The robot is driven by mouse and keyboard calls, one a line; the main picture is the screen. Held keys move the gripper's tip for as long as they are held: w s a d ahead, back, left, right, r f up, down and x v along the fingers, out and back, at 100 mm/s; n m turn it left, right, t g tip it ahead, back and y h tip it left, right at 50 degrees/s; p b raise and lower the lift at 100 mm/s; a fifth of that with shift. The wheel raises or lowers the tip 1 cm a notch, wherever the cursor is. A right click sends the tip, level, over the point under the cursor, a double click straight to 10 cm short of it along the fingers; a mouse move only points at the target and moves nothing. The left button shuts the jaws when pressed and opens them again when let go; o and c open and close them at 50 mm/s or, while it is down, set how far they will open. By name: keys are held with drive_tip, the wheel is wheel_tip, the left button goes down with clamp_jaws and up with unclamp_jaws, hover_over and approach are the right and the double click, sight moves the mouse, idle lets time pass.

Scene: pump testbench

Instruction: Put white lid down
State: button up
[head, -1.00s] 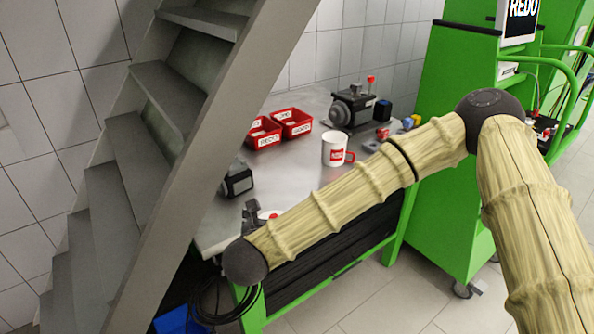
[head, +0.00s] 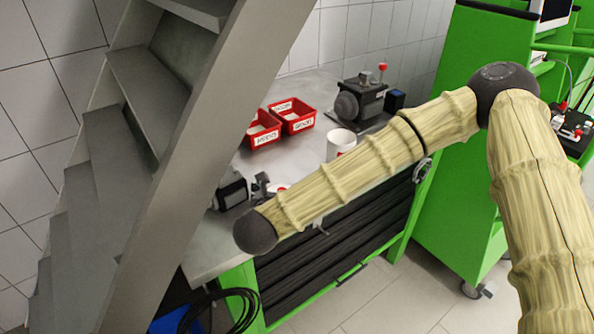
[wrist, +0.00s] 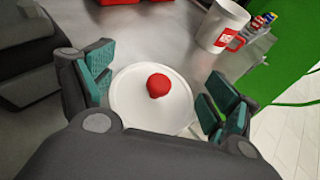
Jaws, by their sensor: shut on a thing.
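The white lid (wrist: 128,102) is a round disc with a red knob (wrist: 158,85). In the wrist view it sits between the two teal-padded fingers of my gripper (wrist: 160,92), which is shut on it. In the head view my gripper (head: 262,186) is over the left part of the metal bench, and a small part of the lid (head: 281,187) shows beside it. My arm hides the rest of the lid there. I cannot tell whether the lid touches the bench top.
Grey stairs (head: 133,165) stand at the left, a green cabinet (head: 455,190) at the right.

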drive_tip(key=w+d+p, duration=0.1)
drive_tip(key=w, duration=0.3)
drive_tip(key=w+d+p, duration=0.1)
drive_tip(key=w+p, duration=0.1)
drive_tip(key=w, duration=0.2)
drive_tip(key=w+d+p, duration=0.1)
drive_tip(key=w, duration=0.3)
drive_tip(key=shift+w+d+f, duration=0.25)
drive_tip(key=shift+d+f, duration=0.15)
drive_tip(key=shift+w+d+f, duration=0.15)
drive_tip(key=shift+w+f, duration=0.05)
drive_tip(key=shift+w, duration=0.05)
drive_tip(key=shift+f+p, duration=1.15)
drive_tip(key=shift+f, duration=0.45)
drive_tip(key=shift+f+b, duration=0.3)
drive_tip(key=shift+b, duration=0.05)
drive_tip(key=o, duration=0.7)
drive_tip(key=shift+r, duration=0.1)
drive_tip(key=shift+o, duration=0.2)
drive_tip(key=shift+r, duration=0.1)
